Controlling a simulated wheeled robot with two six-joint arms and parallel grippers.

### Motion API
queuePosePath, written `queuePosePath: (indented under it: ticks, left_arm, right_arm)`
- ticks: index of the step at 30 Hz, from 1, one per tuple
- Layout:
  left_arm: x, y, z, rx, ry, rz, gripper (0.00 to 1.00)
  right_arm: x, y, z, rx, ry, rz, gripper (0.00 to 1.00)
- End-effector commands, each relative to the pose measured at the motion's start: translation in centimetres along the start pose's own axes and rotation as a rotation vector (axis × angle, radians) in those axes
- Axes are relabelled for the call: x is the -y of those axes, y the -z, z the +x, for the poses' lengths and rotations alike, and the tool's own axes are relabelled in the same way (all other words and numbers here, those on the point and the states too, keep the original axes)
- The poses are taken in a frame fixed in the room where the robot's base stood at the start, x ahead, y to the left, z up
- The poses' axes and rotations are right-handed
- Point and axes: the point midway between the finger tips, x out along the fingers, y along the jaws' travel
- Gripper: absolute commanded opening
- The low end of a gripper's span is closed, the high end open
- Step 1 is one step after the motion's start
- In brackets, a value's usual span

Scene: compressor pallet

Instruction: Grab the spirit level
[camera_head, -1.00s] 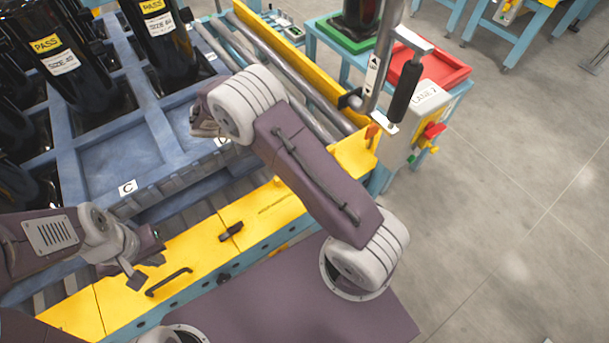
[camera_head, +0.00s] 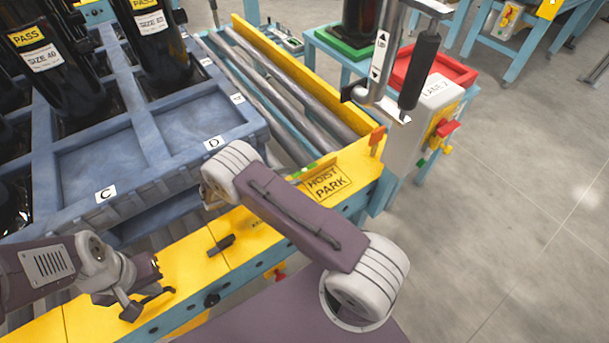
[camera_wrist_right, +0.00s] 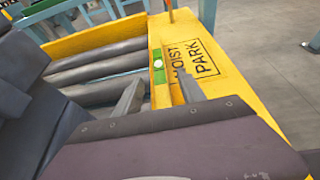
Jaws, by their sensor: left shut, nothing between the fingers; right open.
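The spirit level (camera_head: 312,168) is a small yellow-green bar on the yellow ledge, beside the "HOIST PARK" marking, partly hidden by my right arm in the head view. In the right wrist view the spirit level (camera_wrist_right: 158,66) lies ahead, near the ledge's edge by the rollers. My right gripper (camera_wrist_right: 160,90) is open, its two fingers pointing toward the level, with nothing between them. In the head view my right gripper is mostly hidden behind its wrist. My left gripper (camera_head: 145,300) is shut and empty, over the yellow ledge at the lower left.
A blue pallet (camera_head: 105,165) with black compressors stands at the left. Metal rollers (camera_head: 285,85) run beside it. A hoist handle (camera_head: 420,70) hangs above the ledge's right end. A red tray (camera_head: 445,68) and a green tray (camera_head: 335,42) sit behind.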

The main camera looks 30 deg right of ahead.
Motion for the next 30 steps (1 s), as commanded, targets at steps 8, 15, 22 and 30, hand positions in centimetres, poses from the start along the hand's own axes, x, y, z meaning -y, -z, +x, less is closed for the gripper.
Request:
queuePosePath:
  ticks: [8,15,22,30]
  left_arm:
    - [0.0,-0.1,0.7,0.0,0.0,0.0,0.0]
    - [0.0,-0.1,0.6,0.0,0.0,0.0,0.0]
    - [0.0,-0.1,0.6,0.0,0.0,0.0,0.0]
    - [0.0,0.0,0.2,0.0,0.0,0.0,0.0]
  right_arm:
    - [0.0,0.1,2.8,-0.001,0.0,-0.001,0.47]
    - [0.0,0.0,2.7,-0.001,0.0,0.0,0.17]
    - [0.0,0.0,2.7,0.0,0.0,0.0,0.0]
    - [0.0,-0.7,2.4,0.0,0.0,0.0,0.0]
